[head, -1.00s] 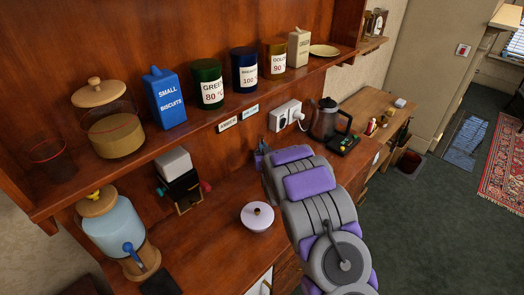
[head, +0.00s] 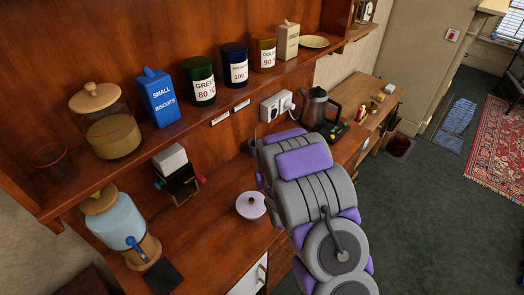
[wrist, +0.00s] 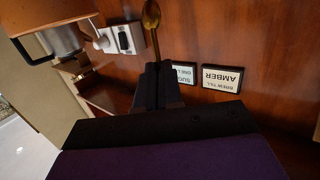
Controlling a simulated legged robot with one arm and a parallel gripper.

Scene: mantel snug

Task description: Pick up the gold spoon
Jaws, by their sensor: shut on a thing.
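The gold spoon (wrist: 152,18) shows in the wrist view, with its bowl at the top edge and its handle running down between the fingertips. My gripper (wrist: 158,72) is shut on the handle. The spoon is in front of the wooden back panel, and I see nothing else holding it up. The wrist picture looks upside down. In the head view my own arm hides most of the gripper, and I cannot make out the spoon clearly there.
Two label plates (wrist: 222,78) are close to the gripper.

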